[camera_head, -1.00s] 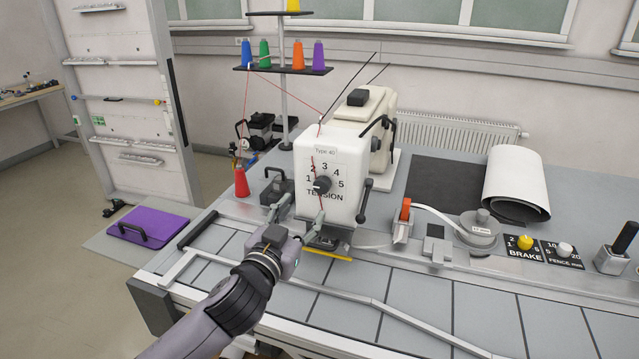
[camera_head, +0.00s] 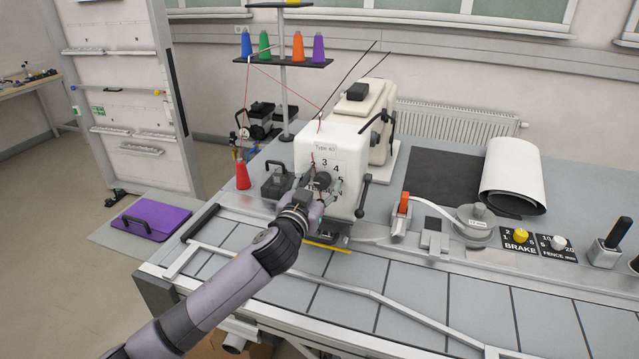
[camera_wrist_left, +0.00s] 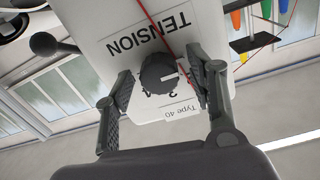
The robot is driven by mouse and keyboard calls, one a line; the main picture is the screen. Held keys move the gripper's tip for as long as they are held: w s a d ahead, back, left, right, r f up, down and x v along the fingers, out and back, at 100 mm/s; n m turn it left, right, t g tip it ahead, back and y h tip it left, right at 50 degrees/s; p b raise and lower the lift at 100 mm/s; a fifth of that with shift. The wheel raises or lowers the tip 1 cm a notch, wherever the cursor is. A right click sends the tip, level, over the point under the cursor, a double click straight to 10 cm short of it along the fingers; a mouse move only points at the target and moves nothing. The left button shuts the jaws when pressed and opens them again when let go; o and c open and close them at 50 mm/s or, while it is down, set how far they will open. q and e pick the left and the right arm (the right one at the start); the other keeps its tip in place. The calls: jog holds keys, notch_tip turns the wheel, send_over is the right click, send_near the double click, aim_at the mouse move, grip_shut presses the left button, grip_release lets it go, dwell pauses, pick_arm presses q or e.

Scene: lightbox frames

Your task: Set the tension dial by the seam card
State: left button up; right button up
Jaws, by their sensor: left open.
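The tension dial (camera_head: 322,181) is a dark round knob on the front of the white sewing machine (camera_head: 350,205). Numbers surround it. In the wrist view the dial (camera_wrist_left: 158,73) shows a white mark toward the picture's right, the side of the low numbers; the exact setting is unclear. My left gripper (camera_head: 318,186) is open, its fingers on either side of the dial; in the wrist view the gripper (camera_wrist_left: 160,80) shows gaps at both sides. A label (camera_wrist_left: 182,111) reads "Type 40". I cannot make out a seam card. My right gripper is not in view.
A red thread (camera_wrist_left: 152,20) runs close to the dial. A dark lever (camera_head: 363,196) is at the machine's right side. A red cone (camera_head: 242,174) stands to the left. Brake (camera_head: 521,236) and fence (camera_head: 558,242) knobs are farther right. The front tabletop is mostly clear.

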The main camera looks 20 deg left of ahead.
pick_arm(q)
jog(key=shift+c, duration=0.3)
jog(key=c, duration=1.1)
jog(key=shift+m, duration=0.3)
jog(key=m+p, duration=0.1)
jog(key=m, duration=0.2)
jog(key=shift+r+m+p, duration=0.15)
jog(key=shift+m+p, duration=0.15)
jog(key=shift+p, duration=0.05)
jog(key=shift+m+p, duration=0.8)
jog(key=shift+m, duration=1.4)
jog(key=shift+d, duration=0.1)
